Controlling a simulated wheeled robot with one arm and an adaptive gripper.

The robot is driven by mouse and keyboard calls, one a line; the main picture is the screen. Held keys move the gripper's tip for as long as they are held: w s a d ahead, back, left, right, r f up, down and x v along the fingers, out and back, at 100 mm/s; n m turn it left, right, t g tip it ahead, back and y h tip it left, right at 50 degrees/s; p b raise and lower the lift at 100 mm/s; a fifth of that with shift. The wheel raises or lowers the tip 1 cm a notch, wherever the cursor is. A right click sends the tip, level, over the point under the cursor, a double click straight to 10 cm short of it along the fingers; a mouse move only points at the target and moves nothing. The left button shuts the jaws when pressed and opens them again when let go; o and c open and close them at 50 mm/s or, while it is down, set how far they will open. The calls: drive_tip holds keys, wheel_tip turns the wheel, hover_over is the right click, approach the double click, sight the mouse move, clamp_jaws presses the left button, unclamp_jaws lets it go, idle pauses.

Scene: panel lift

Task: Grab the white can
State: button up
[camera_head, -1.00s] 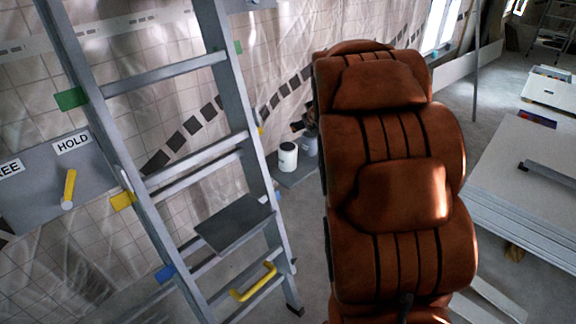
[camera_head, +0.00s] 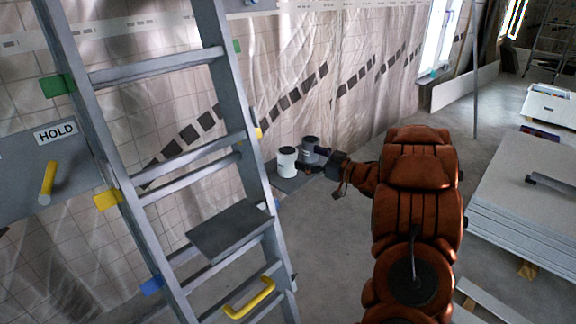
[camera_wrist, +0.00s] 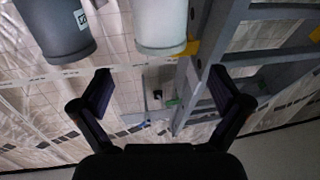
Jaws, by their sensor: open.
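The white can (camera_head: 287,162) stands upright on a small dark shelf (camera_head: 290,182) by the tiled wall, just behind the ladder's right rail.
A grey ladder (camera_head: 235,110) with coloured clips and a yellow handle (camera_head: 250,299) stands at the left, close to the white can. A HOLD panel (camera_head: 30,160) is behind it. Stacked boards (camera_head: 520,195) lie at the right. The floor between is clear.

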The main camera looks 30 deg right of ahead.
sight(288, 150)
drive_tip(key=shift+x, duration=1.15)
drive_tip(key=x, duration=0.3)
drive_tip(key=shift+w+a+f, duration=0.25)
drive_tip(key=shift+w+f, duration=0.1)
drive_tip(key=shift+w+a, duration=0.25)
drive_tip(key=shift+w, duration=0.4)
drive_tip(key=c, duration=1.4)
drive_tip(key=shift+r, duration=0.15)
drive_tip(key=shift+c, duration=0.2)
